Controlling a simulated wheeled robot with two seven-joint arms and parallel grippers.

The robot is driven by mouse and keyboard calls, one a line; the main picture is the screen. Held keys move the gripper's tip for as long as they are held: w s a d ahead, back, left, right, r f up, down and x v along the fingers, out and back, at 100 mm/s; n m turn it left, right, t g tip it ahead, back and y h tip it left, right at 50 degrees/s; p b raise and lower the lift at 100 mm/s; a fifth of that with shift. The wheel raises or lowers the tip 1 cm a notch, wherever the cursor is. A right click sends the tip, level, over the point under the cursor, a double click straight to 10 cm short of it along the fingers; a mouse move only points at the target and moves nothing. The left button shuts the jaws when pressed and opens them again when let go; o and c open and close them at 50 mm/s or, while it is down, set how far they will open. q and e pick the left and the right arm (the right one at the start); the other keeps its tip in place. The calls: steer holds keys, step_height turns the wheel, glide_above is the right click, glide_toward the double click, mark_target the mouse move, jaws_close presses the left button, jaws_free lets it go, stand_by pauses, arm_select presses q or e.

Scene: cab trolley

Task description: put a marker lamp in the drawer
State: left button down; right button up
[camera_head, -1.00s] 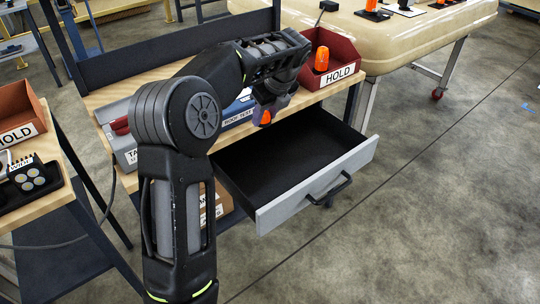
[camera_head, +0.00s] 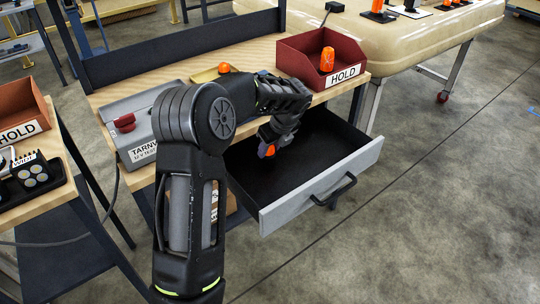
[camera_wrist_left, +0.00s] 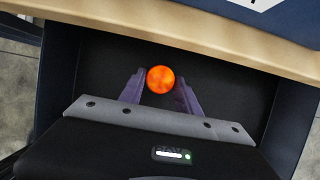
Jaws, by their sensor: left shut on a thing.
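My left gripper (camera_head: 267,146) is shut on an orange marker lamp (camera_head: 270,151), low over the open drawer. In the left wrist view the lamp (camera_wrist_left: 160,79) sits between the two purple fingers (camera_wrist_left: 160,88), with the dark drawer floor behind it. The drawer (camera_head: 321,190) is pulled out from under the bench, with a grey front and a black inside that looks empty. I cannot tell whether the lamp touches the drawer floor. My right gripper is not in view.
A red HOLD bin (camera_head: 299,58) with an orange lamp (camera_head: 327,60) stands on the bench's right end. Another orange lamp (camera_head: 224,68) is at the bench's back, near a yellow item. A grey tester box (camera_head: 136,149) is on the left. The bench edge lies above the drawer.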

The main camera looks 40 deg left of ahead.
mark_target(272, 151)
arm_select(q)
steer(key=shift+f, duration=1.65)
steer(key=shift+f, duration=0.15)
steer(key=c, duration=0.9)
jaws_free()
steer(key=shift+o, duration=0.2)
steer(key=v, duration=1.2)
steer(key=shift+r, duration=0.25)
